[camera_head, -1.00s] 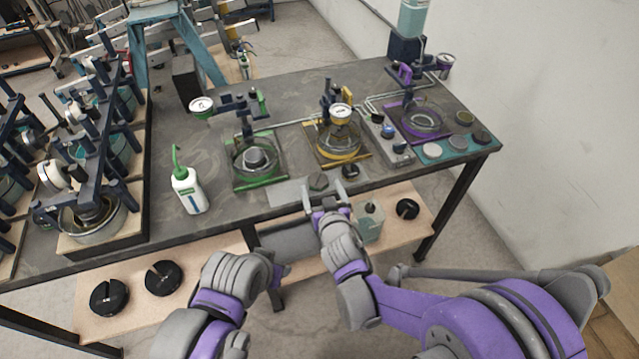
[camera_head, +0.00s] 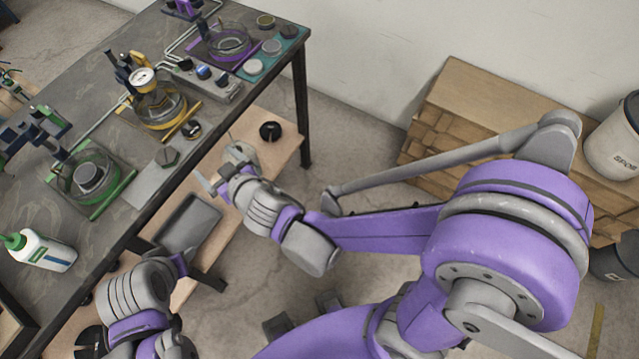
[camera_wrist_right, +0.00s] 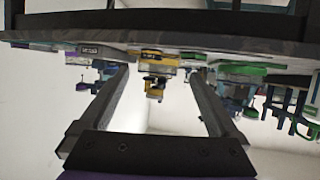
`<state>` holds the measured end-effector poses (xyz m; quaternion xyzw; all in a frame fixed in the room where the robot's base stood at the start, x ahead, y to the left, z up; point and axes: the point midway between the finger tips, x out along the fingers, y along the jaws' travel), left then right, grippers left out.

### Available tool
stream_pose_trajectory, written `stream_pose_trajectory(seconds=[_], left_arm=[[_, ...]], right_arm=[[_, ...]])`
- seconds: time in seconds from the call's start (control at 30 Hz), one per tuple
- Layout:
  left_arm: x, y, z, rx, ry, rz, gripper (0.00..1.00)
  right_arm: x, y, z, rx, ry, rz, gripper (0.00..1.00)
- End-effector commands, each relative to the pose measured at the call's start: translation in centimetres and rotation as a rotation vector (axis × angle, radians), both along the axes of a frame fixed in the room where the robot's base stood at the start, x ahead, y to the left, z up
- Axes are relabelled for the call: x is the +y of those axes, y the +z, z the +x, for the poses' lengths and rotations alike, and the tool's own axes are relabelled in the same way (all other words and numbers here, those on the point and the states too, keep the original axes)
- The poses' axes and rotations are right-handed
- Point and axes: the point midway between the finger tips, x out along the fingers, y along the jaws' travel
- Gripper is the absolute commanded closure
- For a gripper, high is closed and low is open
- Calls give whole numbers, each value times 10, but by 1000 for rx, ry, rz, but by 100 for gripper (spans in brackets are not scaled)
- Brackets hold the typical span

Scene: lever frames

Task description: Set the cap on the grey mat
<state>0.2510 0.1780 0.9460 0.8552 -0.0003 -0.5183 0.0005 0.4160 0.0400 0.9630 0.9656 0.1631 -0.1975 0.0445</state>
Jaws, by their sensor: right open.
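The grey mat (camera_head: 147,187) is a light flat plate at the table's front edge. A dark hexagonal piece (camera_head: 167,157) lies at its far end. A small dark round piece with a pale top (camera_head: 191,129) stands just beyond, near the same edge. I cannot tell which of these is the cap. My right gripper (camera_head: 213,175) is open and empty, just off the table edge beside the mat. Its spread fingers show in the right wrist view (camera_wrist_right: 160,72), with only distant bench items between them. My left gripper (camera_head: 200,272) is low at the front, its jaws unclear.
A green stand (camera_head: 112,196) and a yellow stand (camera_head: 188,117) with glass vessels are behind the mat. A wooden shelf (camera_head: 279,165) below holds a black disc (camera_head: 270,131) and a grey bin (camera_head: 188,224). Wooden crates (camera_head: 470,100) stand at right.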

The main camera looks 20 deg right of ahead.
Motion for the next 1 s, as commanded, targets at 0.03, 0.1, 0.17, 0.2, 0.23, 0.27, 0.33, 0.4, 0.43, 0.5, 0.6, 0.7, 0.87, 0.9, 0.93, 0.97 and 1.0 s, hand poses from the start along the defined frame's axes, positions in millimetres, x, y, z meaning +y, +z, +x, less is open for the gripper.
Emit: stream_pose_trajectory(seconds=[0.03, 0.1, 0.17, 0.2, 0.23, 0.27, 0.33, 0.4, 0.43, 0.5, 0.6, 0.7, 0.87, 0.9, 0.93, 0.97, 1.0], left_arm=[[0, 0, 0, 0, 0, 0, 52], [0, 0, 0, 0, 0, 0, 52], [0, 0, 0, 0, 0, 0, 52], [0, 0, 0, 0, 0, 0, 52], [0, 0, 0, 0, 0, 0, 52], [0, 0, 0, 0, 0, 0, 52], [0, 0, 0, 0, 0, 0, 52], [0, 0, 0, 0, 0, 0, 52], [0, 0, 0, 0, 0, 0, 52], [0, 0, 0, 0, 0, 0, 52], [0, 0, 0, 0, 0, 0, 52], [0, 0, 0, 0, 0, 0, 52], [0, 0, 0, 0, 0, 0, 52], [0, 0, 0, 0, 0, 0, 52], [0, 0, 0, 0, 0, 0, 52], [0, 0, 0, 0, 0, 0, 52], [0, 0, 0, 0, 0, 0, 52]], right_arm=[[-34, 2, -2, 49, -65, -24, 3], [-78, 0, -11, 134, -145, -64, 3], [-113, -1, -26, 216, -205, -89, 3], [-134, -3, -38, 272, -240, -102, 3], [-148, -4, -48, 315, -262, -110, 3], [-160, -5, -59, 356, -281, -115, 3], [-184, -9, -86, 447, -314, -123, 3], [-200, -11, -112, 527, -331, -121, 3], [-204, -12, -121, 555, -336, -118, 3], [-211, -14, -140, 610, -340, -109, 3], [-215, -16, -158, 660, -338, -101, 3], [-216, -16, -165, 680, -335, -97, 3], [-216, -16, -166, 682, -333, -96, 3], [-215, -16, -166, 682, -333, -96, 3], [-216, -16, -166, 682, -333, -96, 3], [-216, -16, -166, 681, -333, -96, 3], [-216, -16, -166, 681, -333, -96, 3]])
